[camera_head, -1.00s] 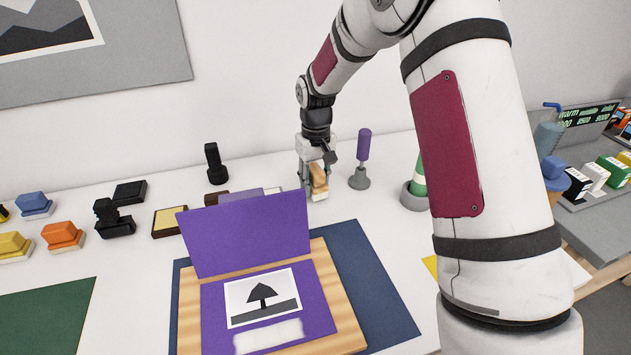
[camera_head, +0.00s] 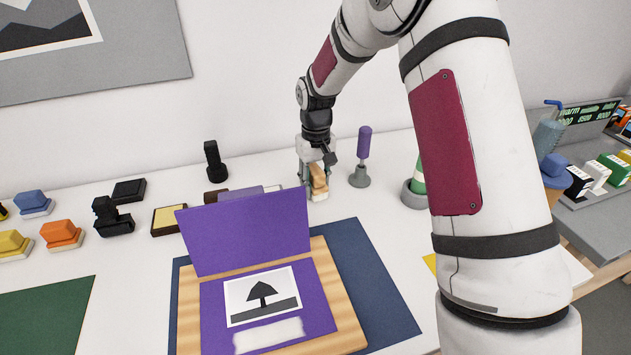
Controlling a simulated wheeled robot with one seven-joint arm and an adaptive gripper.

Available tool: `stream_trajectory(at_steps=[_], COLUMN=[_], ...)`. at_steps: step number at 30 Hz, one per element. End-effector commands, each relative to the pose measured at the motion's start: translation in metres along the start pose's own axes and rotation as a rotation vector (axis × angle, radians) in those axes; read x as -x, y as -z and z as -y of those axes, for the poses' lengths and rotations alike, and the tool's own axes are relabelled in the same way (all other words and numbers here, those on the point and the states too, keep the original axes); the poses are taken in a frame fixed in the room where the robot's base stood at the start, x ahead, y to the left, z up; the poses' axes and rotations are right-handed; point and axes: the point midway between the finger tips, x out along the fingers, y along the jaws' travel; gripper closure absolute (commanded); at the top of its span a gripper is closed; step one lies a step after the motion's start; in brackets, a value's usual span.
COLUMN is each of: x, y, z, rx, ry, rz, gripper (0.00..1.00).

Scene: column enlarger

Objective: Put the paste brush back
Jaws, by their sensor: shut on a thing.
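The paste brush (camera_head: 319,182) shows as a tan wooden piece with a pale lower part, near the back of the white table. My gripper (camera_head: 313,172) points down over it and is shut on it. The brush is low, at or close to the table top; I cannot tell whether it touches. My fingers hide part of it. An open purple folder (camera_head: 246,235) with a tree print (camera_head: 263,296) and a white paste patch (camera_head: 268,335) lies on a wooden board (camera_head: 345,325) in front.
A purple-handled tool in a grey stand (camera_head: 360,176) is just right of my gripper. A green-and-white cone-like item (camera_head: 418,180) is farther right, partly behind my arm. Black stamps (camera_head: 112,218) and colored blocks (camera_head: 62,235) stand left. A dark blue mat (camera_head: 375,290) lies under the board.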

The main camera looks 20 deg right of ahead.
Motion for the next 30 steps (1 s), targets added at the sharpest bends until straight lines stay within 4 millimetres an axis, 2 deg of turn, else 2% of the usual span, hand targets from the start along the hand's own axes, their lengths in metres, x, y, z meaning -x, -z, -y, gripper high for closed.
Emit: stream_trajectory(at_steps=[13,14,16,30], x=[-0.0024,-0.0024,-0.0024,-0.0027], y=[0.0001,0.0001,0.0,-0.0002], z=[0.0,0.0,0.0,0.0001], rx=[0.0,0.0,0.0,0.0], ry=[0.0,0.0,0.0,0.0], rz=[0.0,0.0,0.0,0.0], gripper=[1.0,0.6,0.44,0.43])
